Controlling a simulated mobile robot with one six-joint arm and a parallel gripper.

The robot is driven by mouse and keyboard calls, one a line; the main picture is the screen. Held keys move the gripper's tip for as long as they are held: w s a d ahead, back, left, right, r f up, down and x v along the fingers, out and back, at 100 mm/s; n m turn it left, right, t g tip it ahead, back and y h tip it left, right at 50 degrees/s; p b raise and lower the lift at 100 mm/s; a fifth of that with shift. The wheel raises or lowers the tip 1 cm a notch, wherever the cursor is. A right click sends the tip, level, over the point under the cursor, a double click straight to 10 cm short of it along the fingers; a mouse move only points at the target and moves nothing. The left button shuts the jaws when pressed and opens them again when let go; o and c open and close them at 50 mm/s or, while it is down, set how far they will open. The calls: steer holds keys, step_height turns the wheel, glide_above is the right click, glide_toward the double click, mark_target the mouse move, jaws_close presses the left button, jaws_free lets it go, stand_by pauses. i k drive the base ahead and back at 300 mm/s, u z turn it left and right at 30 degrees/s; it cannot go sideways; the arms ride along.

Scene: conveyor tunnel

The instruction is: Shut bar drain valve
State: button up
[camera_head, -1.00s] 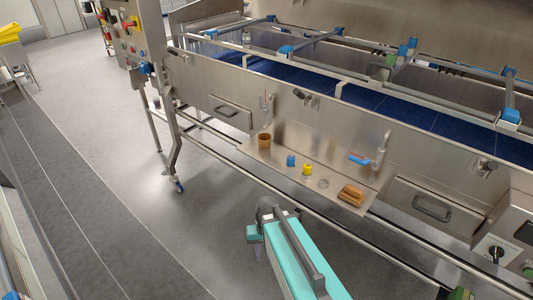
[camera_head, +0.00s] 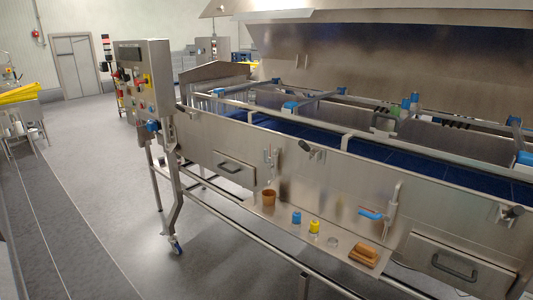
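A valve with a blue lever (camera_head: 371,213) sits on a vertical steel pipe (camera_head: 393,205) on the front panel of the conveyor machine. The lever points left from the pipe, roughly level. A smaller fitting with a vertical handle (camera_head: 269,154) is further left on the same panel. I see no label naming the bar drain valve, so I cannot tell which fitting it is. My gripper is not in view.
A steel ledge below the valves holds a brown cup (camera_head: 268,197), a blue item (camera_head: 296,217), a yellow item (camera_head: 314,226) and a brown block (camera_head: 363,255). Drawers (camera_head: 457,264) flank it. A control box (camera_head: 143,80) stands left. Floor (camera_head: 110,180) at left is clear.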

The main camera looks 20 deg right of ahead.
mark_target(268, 160)
steer(key=z, duration=4.5)
steer(key=i, duration=0.1)
steer(key=u, duration=3.3)
steer(key=i, duration=0.65)
steer(key=u, duration=4.2)
steer(key=i, duration=0.1)
steer(key=z, duration=2.45)
